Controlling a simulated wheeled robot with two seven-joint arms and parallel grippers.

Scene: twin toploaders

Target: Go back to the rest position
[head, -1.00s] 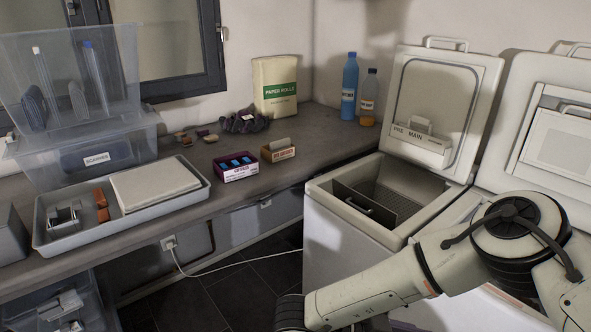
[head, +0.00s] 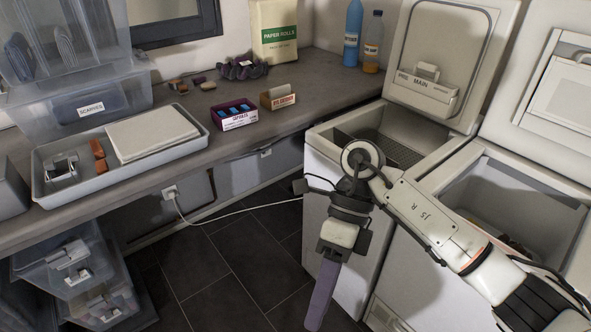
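My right gripper (head: 324,290) hangs from my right arm in the lower middle of the head view. It points down in front of the left toploader (head: 318,180), over the dark floor. I see its narrow purple-grey end nearly edge-on, so whether the fingers are apart is unclear. My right arm reaches in from the lower right, across the fronts and rims of both toploaders. The left toploader's lid (head: 432,100) stands open. The right toploader (head: 478,155) is open too, with something dark inside, partly hidden. My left gripper is out of view.
The grey bench (head: 300,92) holds a shallow tray (head: 205,155), clear bins, a capsule box (head: 235,122), paper rolls (head: 274,50) and two bottles. A white cable (head: 235,213) crosses toward the left toploader. Floor (head: 225,270) between bench and machines is clear.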

